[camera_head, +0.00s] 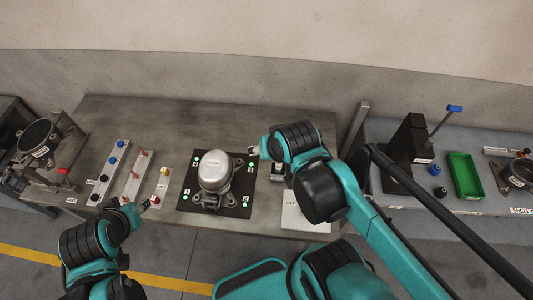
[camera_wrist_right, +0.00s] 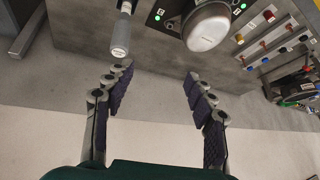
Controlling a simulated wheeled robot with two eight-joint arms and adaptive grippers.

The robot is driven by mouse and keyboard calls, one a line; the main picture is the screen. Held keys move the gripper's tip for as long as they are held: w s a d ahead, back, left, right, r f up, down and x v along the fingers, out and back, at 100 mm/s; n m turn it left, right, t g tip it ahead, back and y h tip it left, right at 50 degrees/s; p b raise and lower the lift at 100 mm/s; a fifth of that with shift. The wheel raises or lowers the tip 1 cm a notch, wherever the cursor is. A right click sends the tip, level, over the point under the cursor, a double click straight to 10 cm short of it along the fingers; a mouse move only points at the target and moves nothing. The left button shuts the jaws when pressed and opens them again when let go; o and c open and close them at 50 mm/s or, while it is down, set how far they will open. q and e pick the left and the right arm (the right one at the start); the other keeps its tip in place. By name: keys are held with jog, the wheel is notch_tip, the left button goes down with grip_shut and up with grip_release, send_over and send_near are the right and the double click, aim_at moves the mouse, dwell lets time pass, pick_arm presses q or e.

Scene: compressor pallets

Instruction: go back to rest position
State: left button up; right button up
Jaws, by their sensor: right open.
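My right arm reaches over the middle of the table in the head view. Its gripper (camera_head: 256,150) is small and partly hidden there. In the right wrist view my right gripper (camera_wrist_right: 158,88) is open, with two dark padded fingers wide apart and nothing between them. My left gripper (camera_head: 150,203) is low at the left, by the table's front edge; its fingers are too small to read. A silver compressor (camera_head: 215,172) stands on a black plate (camera_head: 240,205) with green numbered marks. It also shows in the right wrist view (camera_wrist_right: 207,30), beyond the right fingers.
The table (camera_head: 190,112) also bears pale strips with blue knobs (camera_head: 110,160), copper-coloured pieces (camera_head: 135,172) and red, white and yellow knobs (camera_head: 162,184). A side bench holds a black stand (camera_head: 408,155) and a green tray (camera_head: 465,175).

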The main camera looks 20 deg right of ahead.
jog(key=n, duration=0.1)
jog(key=s+a+n+t, duration=0.1)
jog(key=n, duration=0.1)
